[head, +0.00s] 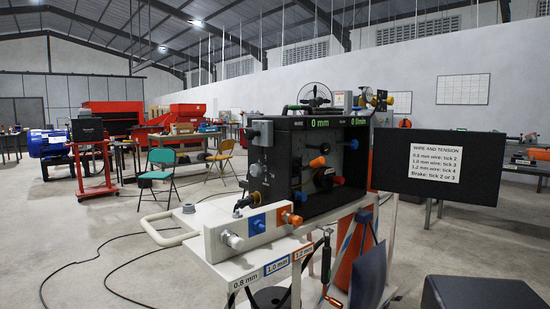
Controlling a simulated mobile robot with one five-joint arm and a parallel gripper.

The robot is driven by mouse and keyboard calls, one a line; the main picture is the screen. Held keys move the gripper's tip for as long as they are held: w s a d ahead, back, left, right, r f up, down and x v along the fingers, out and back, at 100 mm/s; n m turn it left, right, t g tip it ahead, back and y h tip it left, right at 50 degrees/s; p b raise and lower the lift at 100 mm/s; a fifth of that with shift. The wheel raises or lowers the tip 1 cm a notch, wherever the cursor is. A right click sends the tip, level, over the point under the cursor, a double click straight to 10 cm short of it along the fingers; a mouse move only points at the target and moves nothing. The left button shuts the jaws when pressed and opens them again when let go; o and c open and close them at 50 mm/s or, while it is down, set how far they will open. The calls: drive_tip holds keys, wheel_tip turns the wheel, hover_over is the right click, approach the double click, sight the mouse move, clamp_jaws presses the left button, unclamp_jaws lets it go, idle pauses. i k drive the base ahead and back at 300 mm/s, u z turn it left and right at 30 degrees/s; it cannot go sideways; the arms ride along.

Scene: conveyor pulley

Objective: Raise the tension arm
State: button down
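A black machine (285,165) stands on a light bench in the middle of the head view. Its green displays read 0 mm and 0 /min. Orange and blue knobs sit on its front, and a black lever (247,201) sticks out at its lower left. A thin dark arm with an orange end (333,301) hangs at the bench's front right. I cannot tell which part is the tension arm. My gripper is not in view.
A white block (225,240) with several knobs sits at the bench front, above wire-size labels. A sign (436,162) stands at right. A dark box-like shape (483,293) fills the bottom right corner. Black cables cross the open floor at left, before two chairs (158,170).

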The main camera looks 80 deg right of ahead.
sight(318, 163)
drive_tip(key=z, duration=0.35)
drive_tip(key=k, duration=0.1)
drive_tip(key=u, duration=2.8)
drive_tip(key=k, duration=0.7)
drive_tip(key=z, duration=1.5)
drive_tip(key=i, duration=1)
drive_tip(key=u, duration=0.05)
